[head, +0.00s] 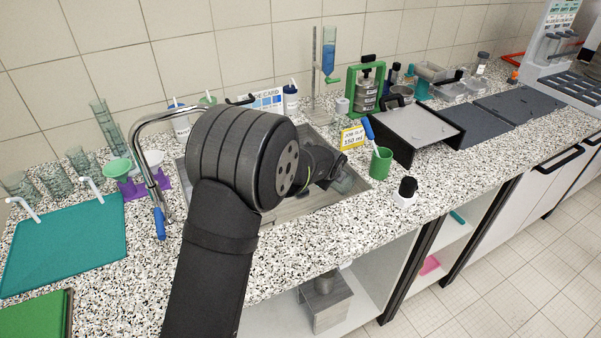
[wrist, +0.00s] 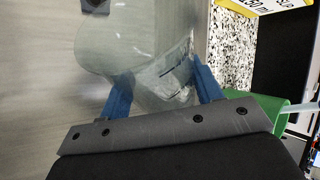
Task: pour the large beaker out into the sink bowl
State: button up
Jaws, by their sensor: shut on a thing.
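The large beaker (wrist: 135,45) is clear glass with printed marks on its side. In the wrist view it sits between the two blue fingers of my gripper (wrist: 158,78), which is shut on it. In the head view my gripper (head: 332,165) is over the right part of the sink, and the beaker (head: 350,183) shows only in part below it. The beaker looks tilted, but its exact angle and any liquid in it cannot be told. The steel sink bowl (head: 295,207) is set in the speckled counter; my arm hides much of it.
A green cup (head: 380,163) with a blue-handled tool stands just right of the sink. A yellow job slip (head: 353,137) is behind it, and a black-framed tray (head: 418,128) is further right. The tap (head: 150,150) is at the sink's left.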

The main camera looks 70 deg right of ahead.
jog(key=shift+f+m+t, duration=0.3)
jog(key=shift+f+t, duration=0.35)
jog(key=shift+t, duration=0.15)
jog(key=shift+f, duration=0.1)
jog(key=shift+m+t, duration=0.4)
jog(key=shift+t, duration=0.4)
jog(key=shift+s+r+m+t, duration=0.4)
jog(key=shift+s+t, duration=0.1)
jog(key=shift+t, duration=0.3)
jog(key=shift+s+r+m+t+h, duration=0.35)
jog(key=shift+r+t, duration=0.25)
jog(key=shift+r, duration=0.25)
jog(key=t, duration=0.1)
jog(key=s+r+m+t, duration=0.1)
jog(key=t, duration=0.1)
jog(key=shift+s+r+m+h, duration=0.15)
jog(key=shift+m+h, duration=0.1)
jog(key=shift+r, duration=3.1)
